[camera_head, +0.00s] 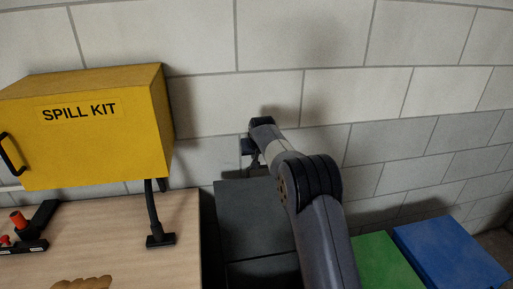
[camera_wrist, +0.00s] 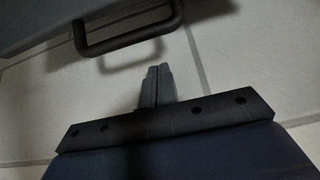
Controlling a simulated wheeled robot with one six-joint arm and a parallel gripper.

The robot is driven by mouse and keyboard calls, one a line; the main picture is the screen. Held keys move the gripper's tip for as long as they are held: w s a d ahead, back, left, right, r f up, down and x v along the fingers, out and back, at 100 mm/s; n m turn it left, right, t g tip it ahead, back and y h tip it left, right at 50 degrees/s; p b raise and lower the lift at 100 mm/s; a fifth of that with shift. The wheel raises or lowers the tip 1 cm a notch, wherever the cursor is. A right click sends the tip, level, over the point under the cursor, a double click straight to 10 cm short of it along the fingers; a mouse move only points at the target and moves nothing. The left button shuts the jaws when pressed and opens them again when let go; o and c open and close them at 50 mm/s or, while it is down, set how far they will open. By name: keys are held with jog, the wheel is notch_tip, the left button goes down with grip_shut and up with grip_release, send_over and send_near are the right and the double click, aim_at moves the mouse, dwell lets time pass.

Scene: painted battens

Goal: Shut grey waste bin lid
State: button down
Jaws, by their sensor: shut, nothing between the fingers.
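The grey waste bin (camera_head: 262,272) stands between the table and the green bin, partly hidden by my arm. Its dark grey lid (camera_head: 245,215) rises higher than the neighbouring lids and appears raised near the wall; its exact angle is hard to tell. My gripper (camera_head: 255,164) is above the lid's upper edge, close to the wall. In the wrist view my gripper (camera_wrist: 156,70) is shut and empty. A grey panel with a dark bar handle (camera_wrist: 130,40), probably the lid, is at upper left, apart from the fingertips.
A green bin lid (camera_head: 383,262) and a blue bin lid (camera_head: 450,252) are at right. A wooden table (camera_head: 110,245) is at left, under a yellow spill kit box (camera_head: 90,135). The block wall (camera_head: 330,100) closes off the back.

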jog(key=shift+s+d+f+p, duration=0.15)
jog(key=shift+s+f+p, duration=0.3)
jog(key=shift+s, duration=0.2)
jog(key=shift+s+d+f+p, duration=0.15)
jog(key=shift+s+f+p, duration=0.3)
jog(key=shift+s, duration=0.15)
jog(key=shift+s+b, duration=0.1)
jog(key=shift+b, duration=0.2)
